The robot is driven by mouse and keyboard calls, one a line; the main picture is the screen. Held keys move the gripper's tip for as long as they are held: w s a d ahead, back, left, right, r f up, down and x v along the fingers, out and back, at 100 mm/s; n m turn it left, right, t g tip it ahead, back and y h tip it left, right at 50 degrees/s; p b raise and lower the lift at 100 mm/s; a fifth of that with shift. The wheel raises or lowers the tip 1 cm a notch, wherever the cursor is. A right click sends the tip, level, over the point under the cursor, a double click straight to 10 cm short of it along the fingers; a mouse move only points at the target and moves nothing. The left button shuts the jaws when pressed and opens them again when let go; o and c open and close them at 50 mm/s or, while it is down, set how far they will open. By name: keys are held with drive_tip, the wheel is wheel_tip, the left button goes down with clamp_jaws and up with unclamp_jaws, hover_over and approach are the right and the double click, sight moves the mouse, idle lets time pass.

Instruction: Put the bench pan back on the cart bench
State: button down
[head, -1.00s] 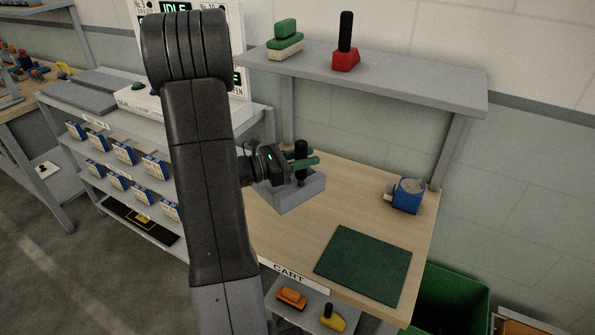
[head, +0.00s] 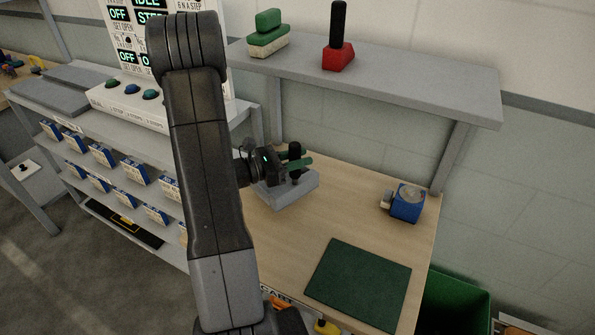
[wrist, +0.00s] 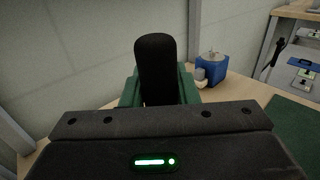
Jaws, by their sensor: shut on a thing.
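The bench pan (head: 283,192) is a shallow grey block with an upright black post handle (head: 296,152). It is over the back left part of the wooden cart bench (head: 345,205). I cannot tell whether its underside touches the bench top. My gripper (head: 301,163) has green fingers and is shut on the black handle, coming in from the left. In the wrist view, the handle (wrist: 156,68) stands upright between the green fingers. The pan's grey body is hidden there behind my gripper's dark housing.
A blue box-shaped device (head: 407,203) stands at the bench's right. A dark green mat (head: 360,283) lies at its front right. A grey shelf (head: 390,85) overhangs the back, holding a green block (head: 267,33) and a red-based tool (head: 338,55). The bench's middle is clear.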

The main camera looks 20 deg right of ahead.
sight(299, 171)
drive_tip(key=shift+f, duration=2.15)
drive_tip(key=shift+f, duration=0.15)
drive_tip(key=c, duration=1.1)
unclamp_jaws()
drive_tip(key=shift+r, duration=0.2)
drive_tip(key=a+b, duration=0.2)
drive_tip(key=a, duration=1)
drive_tip(key=shift+s, duration=0.15)
